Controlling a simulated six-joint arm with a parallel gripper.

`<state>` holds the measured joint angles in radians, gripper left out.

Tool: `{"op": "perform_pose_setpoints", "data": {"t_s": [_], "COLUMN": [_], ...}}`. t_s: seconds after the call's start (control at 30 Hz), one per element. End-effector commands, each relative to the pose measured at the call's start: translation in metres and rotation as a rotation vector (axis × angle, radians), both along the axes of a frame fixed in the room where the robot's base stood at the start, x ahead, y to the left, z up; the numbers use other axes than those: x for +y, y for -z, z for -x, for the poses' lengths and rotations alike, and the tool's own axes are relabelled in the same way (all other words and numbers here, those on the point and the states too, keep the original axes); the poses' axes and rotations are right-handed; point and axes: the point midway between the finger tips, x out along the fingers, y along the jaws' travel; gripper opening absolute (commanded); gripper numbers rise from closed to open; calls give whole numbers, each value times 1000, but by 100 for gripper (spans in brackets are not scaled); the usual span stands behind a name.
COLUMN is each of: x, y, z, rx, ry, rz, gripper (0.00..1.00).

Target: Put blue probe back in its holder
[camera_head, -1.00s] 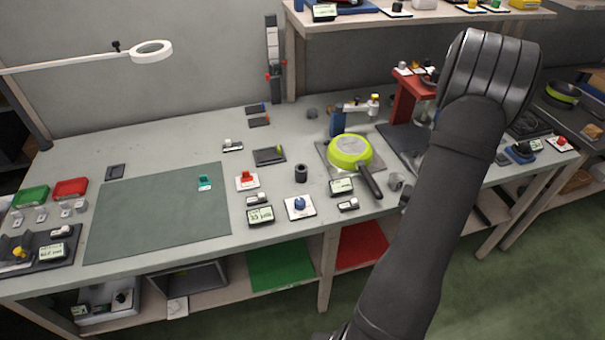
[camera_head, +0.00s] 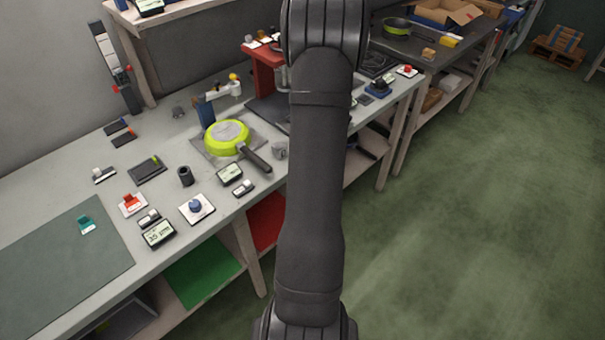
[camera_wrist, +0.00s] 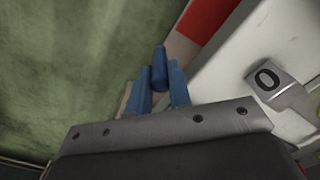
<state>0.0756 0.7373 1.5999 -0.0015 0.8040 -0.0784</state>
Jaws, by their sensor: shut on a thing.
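My gripper (camera_wrist: 160,90) shows at the lower middle of the wrist view, with two blue fingers. It is shut on the blue probe (camera_wrist: 159,66), a short dark blue cylinder with a rounded end that sticks out past the fingertips. The probe is over or beside the bench's front edge, with green floor to its left. In the head view my arm hides the gripper and the probe. A small upright black cylinder (camera_head: 185,176) stands empty on the bench; I cannot tell whether it is the probe's holder.
A green pan (camera_head: 228,134) lies upside down on a plate, its handle toward the bench front. A grey cup (camera_head: 279,150) stands beside it. Small displays and switches line the bench front.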

Motion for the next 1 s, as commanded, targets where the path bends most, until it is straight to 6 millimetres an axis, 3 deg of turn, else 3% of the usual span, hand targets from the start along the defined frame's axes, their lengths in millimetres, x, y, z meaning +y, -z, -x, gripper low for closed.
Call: {"op": "perform_pose_setpoints", "data": {"t_s": [0.1, 0.27, 0.43, 0.57, 0.77, 1.0], "x": [-22, -38, -28, 3, 65, 172], "y": [-28, -62, -93, -103, -112, -128], "z": [-20, -39, -56, -61, -61, -44], "rx": [-5, -4, -3, 0, 0, 0], "ry": [1, -10, -41, -74, -135, -242], "rz": [1, 1, 0, 0, 0, -1], "gripper": [0, 0, 0, 0, 0, 0]}}
